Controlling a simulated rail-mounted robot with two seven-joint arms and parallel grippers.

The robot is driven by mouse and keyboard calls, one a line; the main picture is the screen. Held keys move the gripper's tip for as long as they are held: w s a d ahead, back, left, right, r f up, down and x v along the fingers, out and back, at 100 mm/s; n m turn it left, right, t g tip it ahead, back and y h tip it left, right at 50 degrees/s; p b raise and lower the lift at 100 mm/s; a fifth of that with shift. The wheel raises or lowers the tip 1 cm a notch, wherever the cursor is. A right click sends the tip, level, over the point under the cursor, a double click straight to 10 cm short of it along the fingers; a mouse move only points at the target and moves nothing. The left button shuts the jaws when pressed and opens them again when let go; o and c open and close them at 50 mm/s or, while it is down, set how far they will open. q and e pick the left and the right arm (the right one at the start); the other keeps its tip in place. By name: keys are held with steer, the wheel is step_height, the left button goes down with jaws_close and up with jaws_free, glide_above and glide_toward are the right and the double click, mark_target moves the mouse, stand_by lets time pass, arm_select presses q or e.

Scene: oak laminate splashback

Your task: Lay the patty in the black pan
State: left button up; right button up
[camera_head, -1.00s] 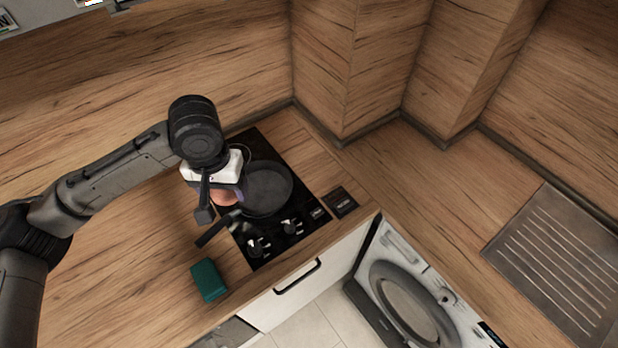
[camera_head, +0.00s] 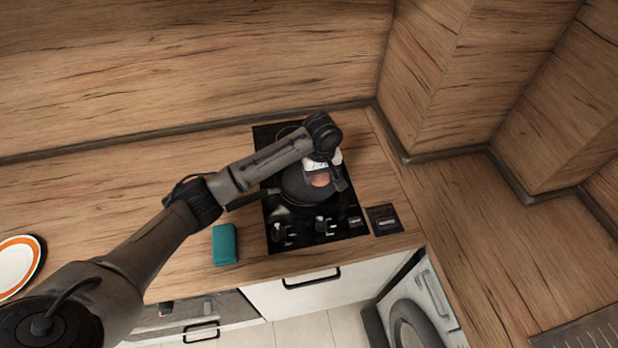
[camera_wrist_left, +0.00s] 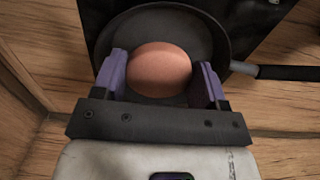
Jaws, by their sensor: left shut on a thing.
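The patty (camera_head: 320,180) is a round, reddish-brown disc. My left gripper (camera_head: 323,177) is shut on it, and the wrist view shows the patty (camera_wrist_left: 158,68) between the two purple fingers of the gripper (camera_wrist_left: 162,78). The black pan (camera_head: 293,190) sits on the hob. In the wrist view the pan (camera_wrist_left: 218,38) lies behind and around the patty, its handle pointing right. The patty is over the pan; I cannot tell whether it touches the pan floor. My arm hides part of the pan in the head view. My right gripper is not in view.
The black hob (camera_head: 345,222) has knobs along its front. A green box-like block (camera_head: 224,244) lies on the counter left of it. An orange-rimmed plate (camera_head: 18,262) is at the far left. Wooden wall panels (camera_head: 425,75) rise behind and to the right.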

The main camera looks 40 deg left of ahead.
arm_select(q)
steer(key=a+f, duration=0.1)
steer(key=a, duration=0.1)
steer(key=w+a+f, duration=0.2)
steer(key=a, duration=0.1)
steer(key=shift+a+f+b, duration=0.3)
steer(key=shift+b, duration=0.1)
steer(key=shift+f+b, duration=0.35)
steer(key=shift+f, duration=1.7)
steer(key=o, duration=0.9)
steer(key=shift+f, duration=0.15)
steer(key=shift+o, duration=0.2)
steer(key=shift+r, duration=0.35)
step_height(320, 180, up, 12)
steer(key=p, duration=0.1)
steer(key=shift+f+p, duration=0.15)
steer(key=shift+p, duration=0.2)
